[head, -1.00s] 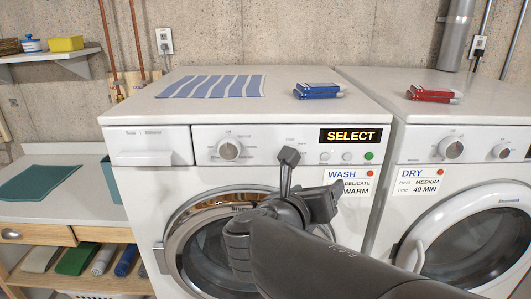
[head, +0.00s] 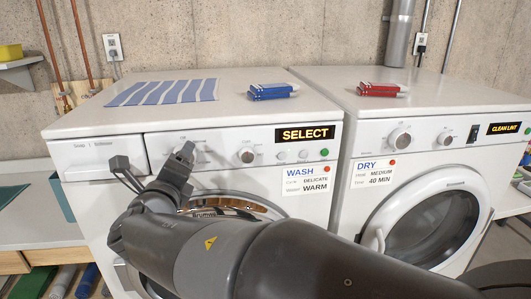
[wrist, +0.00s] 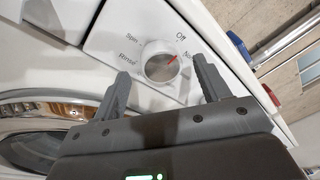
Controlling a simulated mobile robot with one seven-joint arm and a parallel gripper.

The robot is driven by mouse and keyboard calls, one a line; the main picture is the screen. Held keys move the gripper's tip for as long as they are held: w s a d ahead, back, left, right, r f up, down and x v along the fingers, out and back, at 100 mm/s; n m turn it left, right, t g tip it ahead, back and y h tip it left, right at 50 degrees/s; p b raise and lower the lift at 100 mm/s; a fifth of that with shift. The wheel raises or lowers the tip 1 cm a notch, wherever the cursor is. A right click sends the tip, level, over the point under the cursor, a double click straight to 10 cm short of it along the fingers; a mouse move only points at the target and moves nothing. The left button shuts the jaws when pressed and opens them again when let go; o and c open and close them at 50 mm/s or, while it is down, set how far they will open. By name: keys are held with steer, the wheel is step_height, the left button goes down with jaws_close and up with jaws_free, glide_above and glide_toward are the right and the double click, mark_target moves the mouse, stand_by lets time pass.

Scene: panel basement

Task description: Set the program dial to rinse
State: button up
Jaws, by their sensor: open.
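The washer's program dial (wrist: 160,61) is a round, light knob with a red pointer mark. In the wrist view the mark points up and right, toward a cut-off label starting "No". The labels "Off", "Spin" and "Rinse" lie around its upper and left side; "Rinse" is at the left. My gripper (wrist: 161,65) is open, with one finger to each side of the dial. Whether the fingers touch it I cannot tell. In the head view my gripper (head: 153,157) is in front of the washer panel and mostly hides the dial.
A second knob (head: 247,155) sits right of the dial, beside the "SELECT" display (head: 305,134). A wash card (head: 307,180) hangs below. A striped cloth (head: 160,91) and a blue bundle (head: 271,92) lie on the washer. The dryer (head: 435,180) stands at the right.

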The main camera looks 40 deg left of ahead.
steer(key=shift+x, duration=0.9)
steer(key=shift+c, duration=0.2)
steer(key=c, duration=1)
